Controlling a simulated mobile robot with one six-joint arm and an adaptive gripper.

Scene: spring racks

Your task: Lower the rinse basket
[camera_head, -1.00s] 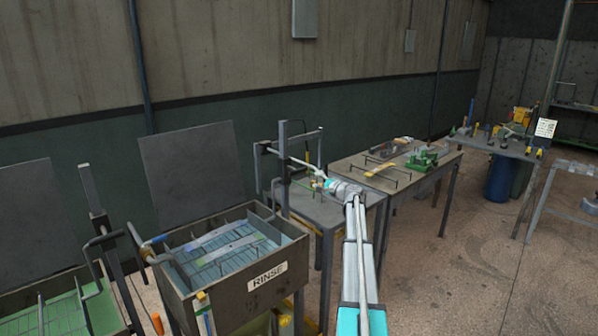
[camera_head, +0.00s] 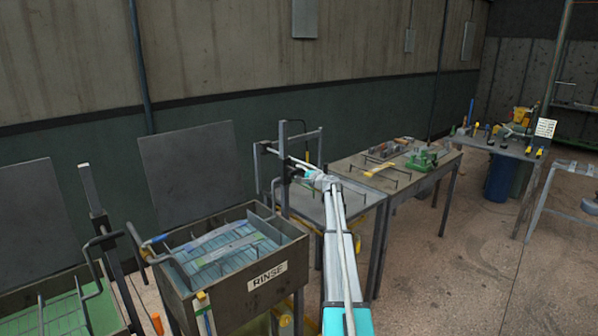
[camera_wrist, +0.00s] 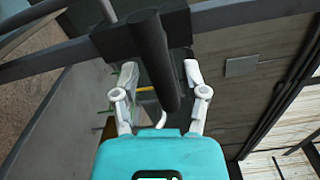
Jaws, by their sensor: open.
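The tank labelled RINSE (camera_head: 267,277) stands at the lower middle of the head view. Inside it, the blue-gridded rinse basket (camera_head: 215,259) carries flat pale strips, and its depth is hard to judge. A bent crank lever (camera_head: 133,236) rises at the tank's left side. My gripper (camera_head: 308,172) is right of and above the tank, beside a dark upright frame (camera_head: 284,168). In the wrist view my gripper (camera_wrist: 160,78) is open, its fingers on either side of a black cylindrical grip (camera_wrist: 152,60). I cannot tell whether they touch it.
A green-gridded tank (camera_head: 65,318) stands at left. Raised lids (camera_head: 187,172) rise behind the tanks. Right of the rinse tank is a table with the frame, then a bench (camera_head: 415,174) with a green tool. Open floor (camera_head: 450,270) lies to the right.

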